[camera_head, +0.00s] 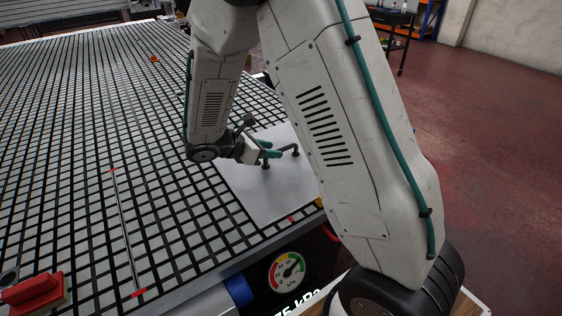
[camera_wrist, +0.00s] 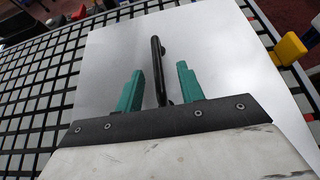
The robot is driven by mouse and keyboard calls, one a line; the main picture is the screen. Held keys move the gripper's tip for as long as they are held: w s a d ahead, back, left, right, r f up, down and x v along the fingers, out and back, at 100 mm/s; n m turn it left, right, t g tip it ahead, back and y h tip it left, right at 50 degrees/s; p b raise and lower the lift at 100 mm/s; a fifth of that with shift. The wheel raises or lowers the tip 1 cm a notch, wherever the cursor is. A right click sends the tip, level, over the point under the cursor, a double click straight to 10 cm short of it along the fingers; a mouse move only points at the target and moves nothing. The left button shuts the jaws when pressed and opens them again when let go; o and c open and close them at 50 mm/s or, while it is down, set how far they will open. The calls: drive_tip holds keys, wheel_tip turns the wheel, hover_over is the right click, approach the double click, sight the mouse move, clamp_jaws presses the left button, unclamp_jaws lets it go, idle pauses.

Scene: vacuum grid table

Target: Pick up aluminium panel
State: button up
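The aluminium panel (camera_head: 240,192) is a flat pale grey sheet lying on the grid table at its right side; it also fills the middle of the wrist view (camera_wrist: 110,62). A black bar handle (camera_wrist: 156,62) stands on the panel, and it shows in the head view (camera_head: 294,150). My gripper (camera_wrist: 160,84) has two teal fingers spread apart, one on each side of the handle's near part. Gaps show between the handle and both fingers. In the head view my gripper (camera_head: 271,149) is low over the panel beside the handle. My arm hides part of the panel's right side.
The black-and-white grid table (camera_head: 80,130) stretches left and is mostly clear. A small orange item (camera_head: 154,58) lies at the back. A red part (camera_head: 32,291) sits front left. A gauge (camera_head: 287,272) is on the table's front side. A yellow knob (camera_wrist: 290,48) is near the panel's edge.

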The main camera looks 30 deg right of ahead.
drive_tip(key=x, duration=0.5)
drive_tip(key=shift+w, duration=0.2)
clamp_jaws()
idle(1.1)
